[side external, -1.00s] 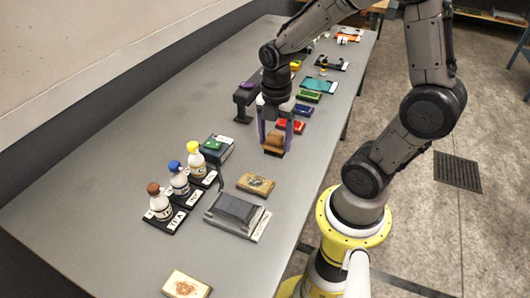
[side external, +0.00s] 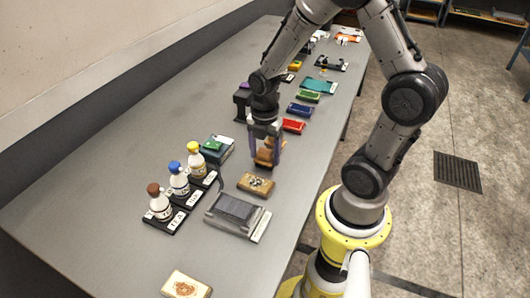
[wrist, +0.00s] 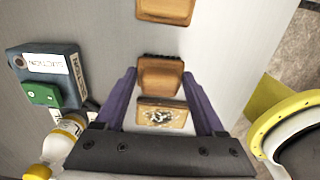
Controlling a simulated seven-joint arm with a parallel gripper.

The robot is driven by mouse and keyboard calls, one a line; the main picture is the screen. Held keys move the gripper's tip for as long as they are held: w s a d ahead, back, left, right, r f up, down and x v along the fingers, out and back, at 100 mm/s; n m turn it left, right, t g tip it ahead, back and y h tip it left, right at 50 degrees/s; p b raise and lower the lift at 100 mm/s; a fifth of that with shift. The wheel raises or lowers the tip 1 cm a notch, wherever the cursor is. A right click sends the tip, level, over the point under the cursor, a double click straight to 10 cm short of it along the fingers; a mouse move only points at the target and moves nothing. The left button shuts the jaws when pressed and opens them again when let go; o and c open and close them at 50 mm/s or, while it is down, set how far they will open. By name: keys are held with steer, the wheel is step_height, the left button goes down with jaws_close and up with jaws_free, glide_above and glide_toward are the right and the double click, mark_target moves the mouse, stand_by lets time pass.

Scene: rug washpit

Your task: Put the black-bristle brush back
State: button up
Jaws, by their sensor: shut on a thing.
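My gripper (side external: 264,160) is shut on a wooden brush (side external: 263,157) with dark bristles along its lower side. The brush also shows between the purple fingers in the wrist view (wrist: 160,76), with a dark bristle row at its far edge. In the side view it hangs low over the table, behind the wooden block with a dark-and-white emblem (side external: 255,184). That block shows just below the brush in the wrist view (wrist: 162,115). Whether the bristles touch anything is unclear. Another wooden piece (wrist: 166,8) is cut off at the top of the wrist view.
A grey slotted stand (side external: 236,212) is at the front right, beside three capped bottles (side external: 180,182) on black bases. Red (side external: 293,126) and blue (side external: 300,109) items lie behind. Left table is clear.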

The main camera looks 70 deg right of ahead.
mark_target(265, 150)
steer(key=o, duration=1.3)
steer(key=shift+f, duration=0.15)
step_height(265, 150, up, 12)
steer(key=shift+s+a+r+m+t, duration=0.95)
steer(key=shift+s+a+r+m, duration=0.65)
steer(key=shift+m, duration=1.4)
steer(key=shift+s+a+r+m+t, duration=1.1)
steer(key=shift+s+m, duration=0.65)
steer(key=shift+m, duration=1.25)
steer(key=shift+s+a+r+m+t, duration=0.75)
steer(key=shift+s+a+r+m, duration=0.85)
steer(key=shift+m, duration=1.4)
steer(key=shift+s, duration=0.1)
